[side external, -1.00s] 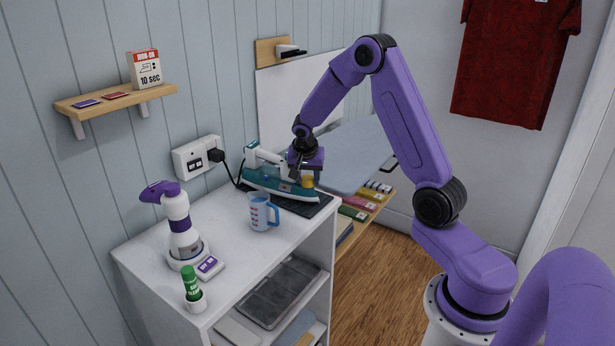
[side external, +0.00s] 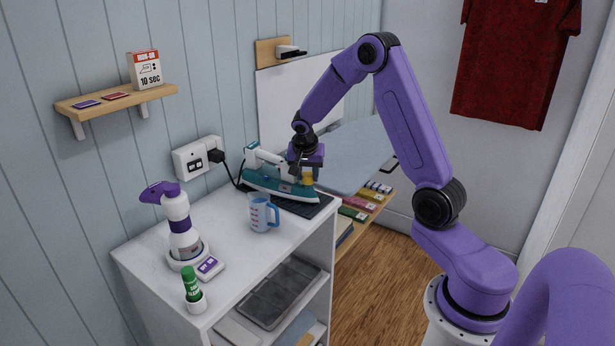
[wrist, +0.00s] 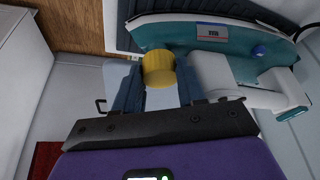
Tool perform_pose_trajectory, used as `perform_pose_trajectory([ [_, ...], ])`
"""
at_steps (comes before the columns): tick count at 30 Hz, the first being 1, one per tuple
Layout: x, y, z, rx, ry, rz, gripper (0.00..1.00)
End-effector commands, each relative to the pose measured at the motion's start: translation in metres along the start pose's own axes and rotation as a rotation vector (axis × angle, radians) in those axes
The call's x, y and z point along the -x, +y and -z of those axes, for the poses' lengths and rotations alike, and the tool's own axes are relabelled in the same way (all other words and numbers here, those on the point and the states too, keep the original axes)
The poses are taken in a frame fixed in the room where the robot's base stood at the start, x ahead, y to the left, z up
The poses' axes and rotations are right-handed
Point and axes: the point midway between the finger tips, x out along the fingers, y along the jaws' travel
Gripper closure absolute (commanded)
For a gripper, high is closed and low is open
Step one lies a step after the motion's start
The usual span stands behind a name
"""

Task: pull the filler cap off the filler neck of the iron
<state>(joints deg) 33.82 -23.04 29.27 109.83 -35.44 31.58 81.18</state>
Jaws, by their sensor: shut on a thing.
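The iron (side external: 268,184) is teal and white and rests on a dark mat (side external: 300,208) at the back of the white cabinet top. It also fills the upper right of the wrist view (wrist: 225,48). The yellow filler cap (wrist: 159,69) is between the two fingers of my gripper (wrist: 158,82), which is shut on it. In the side view the cap (side external: 308,181) is low at the iron's front end, just under my gripper (side external: 306,174). The filler neck is hidden, so I cannot tell whether the cap is seated on it or clear of it.
A blue measuring cup (side external: 262,213) stands in front of the iron. A purple-and-white spray bottle (side external: 182,228) and a green stick (side external: 191,282) stand nearer the front. The iron's black cord runs to the wall socket (side external: 198,157). The cabinet top (side external: 240,250) has free room in front.

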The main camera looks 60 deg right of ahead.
Motion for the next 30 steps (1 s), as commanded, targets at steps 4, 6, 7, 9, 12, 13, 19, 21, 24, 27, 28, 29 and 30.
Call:
perform_pose_trajectory([
  [4,0.007,0.000,0.003,0.000,0.001,0.001,0.97],
  [6,0.011,0.000,0.004,0.000,0.000,0.001,0.97],
  [7,0.012,0.000,0.005,0.000,0.000,0.001,0.97],
  [9,0.016,0.000,0.006,-0.001,0.000,0.002,0.97],
  [12,0.020,0.000,0.009,0.000,0.000,0.001,0.97],
  [13,0.022,0.000,0.009,-0.001,0.000,0.001,0.97],
  [19,0.031,0.000,0.013,0.000,0.001,0.001,0.97],
  [21,0.034,0.000,0.015,-0.001,0.001,0.001,0.97],
  [24,0.040,-0.001,0.017,-0.001,0.001,0.003,0.97],
  [27,0.044,0.000,0.018,0.000,0.000,0.002,0.97],
  [28,0.045,0.000,0.019,0.000,0.000,0.002,0.97],
  [29,0.047,0.000,0.019,0.000,0.000,0.002,0.97],
  [30,0.049,0.000,0.020,-0.001,0.000,0.002,0.97],
])
